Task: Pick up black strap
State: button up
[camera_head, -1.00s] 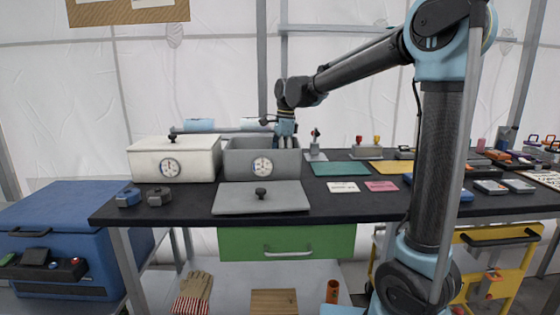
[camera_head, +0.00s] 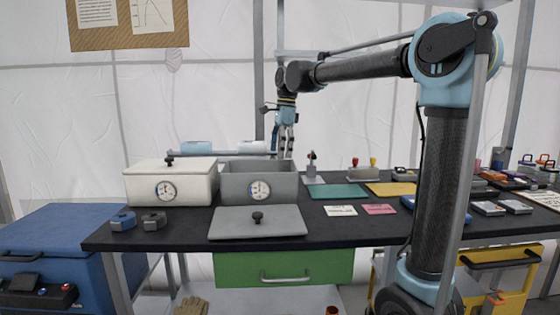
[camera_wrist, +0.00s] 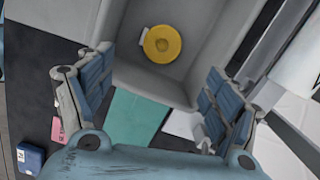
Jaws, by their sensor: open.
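A small dark grey, nearly black item (camera_head: 153,220) lies on the left part of the black table. It may be the black strap, but it is too small to tell. My gripper (camera_head: 286,148) points down above the back right of the open grey box (camera_head: 240,192), well to the right of the dark item. In the wrist view my gripper (camera_wrist: 160,65) is open with nothing between its fingers. A round yellow thing (camera_wrist: 162,44) with a white tag lies inside the grey box.
A white lidded box (camera_head: 150,188) stands left of the grey box. The grey lid (camera_head: 257,222) lies in front of the grey box. A teal mat (camera_head: 337,191) and several small items lie to the right. A blue cooler (camera_head: 50,240) stands left of the table.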

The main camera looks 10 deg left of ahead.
aim_at(153, 220)
jog(key=u, duration=0.05)
jog(key=k, duration=1)
jog(key=z, duration=0.05)
